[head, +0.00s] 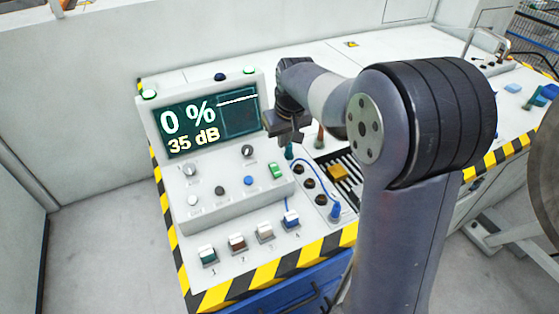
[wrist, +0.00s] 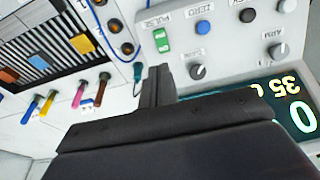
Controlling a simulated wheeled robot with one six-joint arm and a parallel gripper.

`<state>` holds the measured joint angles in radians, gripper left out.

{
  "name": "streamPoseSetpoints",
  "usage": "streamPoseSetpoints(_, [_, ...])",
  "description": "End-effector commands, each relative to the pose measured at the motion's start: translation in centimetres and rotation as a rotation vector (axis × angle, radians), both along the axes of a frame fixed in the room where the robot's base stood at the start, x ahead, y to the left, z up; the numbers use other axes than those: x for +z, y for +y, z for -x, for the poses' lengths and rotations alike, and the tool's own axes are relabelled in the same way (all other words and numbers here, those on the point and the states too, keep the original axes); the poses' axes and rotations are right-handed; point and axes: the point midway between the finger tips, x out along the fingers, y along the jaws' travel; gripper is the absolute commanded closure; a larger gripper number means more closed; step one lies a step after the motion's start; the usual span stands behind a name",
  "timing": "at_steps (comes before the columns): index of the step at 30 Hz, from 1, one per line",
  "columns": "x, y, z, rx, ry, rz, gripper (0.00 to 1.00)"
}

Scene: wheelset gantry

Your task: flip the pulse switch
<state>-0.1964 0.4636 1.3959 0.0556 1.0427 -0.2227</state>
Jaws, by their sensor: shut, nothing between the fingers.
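The pulse switch is a green rocker (head: 276,170) on the right side of the console's control panel. In the wrist view the rocker (wrist: 162,40) sits beside the label "PULSE", just beyond my fingertips. My gripper (head: 287,138) is shut and empty, above the panel's right edge near the rocker. In the wrist view its closed fingers (wrist: 155,82) point towards the rocker, with a visible gap in the picture. I cannot tell the exact height between them.
A screen (head: 210,120) reads "0 %" and "35 dB". A blue button (head: 248,180) and several knobs share the panel. Coloured block switches (head: 237,243) line the front. Several coloured probes (wrist: 80,96) stand beside a striped tray (wrist: 40,58). Cables run near the sockets.

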Motion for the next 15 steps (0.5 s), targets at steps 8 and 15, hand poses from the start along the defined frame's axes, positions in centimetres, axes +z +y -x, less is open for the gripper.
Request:
streamPoseSetpoints(8, [-4.0,0.4,-0.8,0.000,0.007,0.002,1.00])
streamPoseSetpoints(15, [-9.0,0.8,-2.0,0.000,0.006,0.001,1.00])
